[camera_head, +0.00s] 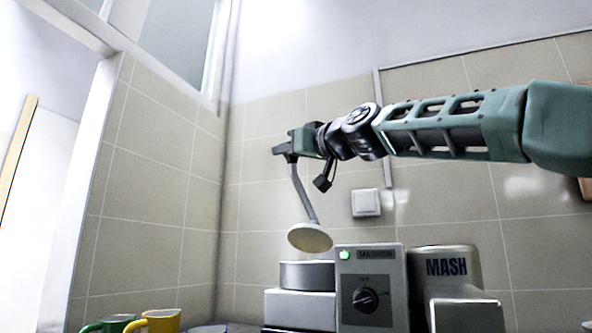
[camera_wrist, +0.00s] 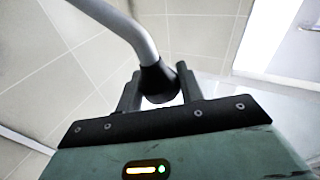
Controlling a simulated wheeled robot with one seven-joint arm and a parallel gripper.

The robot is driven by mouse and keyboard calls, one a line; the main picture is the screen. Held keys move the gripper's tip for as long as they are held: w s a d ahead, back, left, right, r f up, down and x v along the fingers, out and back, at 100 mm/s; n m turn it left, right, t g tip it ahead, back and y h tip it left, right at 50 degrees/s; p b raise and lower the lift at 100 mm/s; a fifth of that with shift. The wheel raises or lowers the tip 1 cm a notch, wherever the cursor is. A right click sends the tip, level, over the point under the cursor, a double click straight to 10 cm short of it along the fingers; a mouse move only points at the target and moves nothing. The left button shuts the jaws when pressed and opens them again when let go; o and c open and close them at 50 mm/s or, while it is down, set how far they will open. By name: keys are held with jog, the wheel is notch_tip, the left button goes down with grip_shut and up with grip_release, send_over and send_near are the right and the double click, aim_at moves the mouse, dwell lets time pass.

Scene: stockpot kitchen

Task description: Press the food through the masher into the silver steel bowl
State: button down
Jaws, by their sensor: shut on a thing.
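My gripper (camera_head: 288,153) is raised in front of the tiled wall and shut on the dark handle end of a pusher (camera_head: 304,196). The pusher has a bent grey rod and a round cream disc (camera_head: 310,237). In the wrist view its rod (camera_wrist: 122,28) runs up from between the fingers (camera_wrist: 158,88). The disc hangs tilted above a round silver rim (camera_head: 306,275) on the masher (camera_head: 372,275), apart from it. The masher has a lit green light and a dial. I cannot tell whether the silver rim is the masher's opening or the steel bowl. No food shows.
A silver housing marked MASH (camera_head: 445,268) stands right of the masher. A green mug (camera_head: 118,323) and a yellow mug (camera_head: 160,321) stand at the lower left, beside a partly cut-off rim (camera_head: 208,329). A wall switch (camera_head: 366,203) is behind. The air around the pusher is clear.

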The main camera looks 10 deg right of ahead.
jog(key=s+a+f+n+y+b, duration=0.1)
jog(key=s+f+n+b, duration=0.3)
jog(key=f+b, duration=0.6)
jog(key=a+b, duration=0.1)
jog(key=b, duration=0.4)
jog(key=shift+s+a+t+y+b, duration=0.3)
jog(key=shift+t+y+b, duration=0.05)
jog(key=shift+t+y, duration=0.05)
jog(key=c, duration=0.9)
grip_release()
jog(key=shift+f, duration=0.1)
jog(key=b+v, duration=1.3)
jog(key=v, duration=0.4)
jog(key=shift+s+d, duration=0.1)
jog(key=shift+s, duration=0.05)
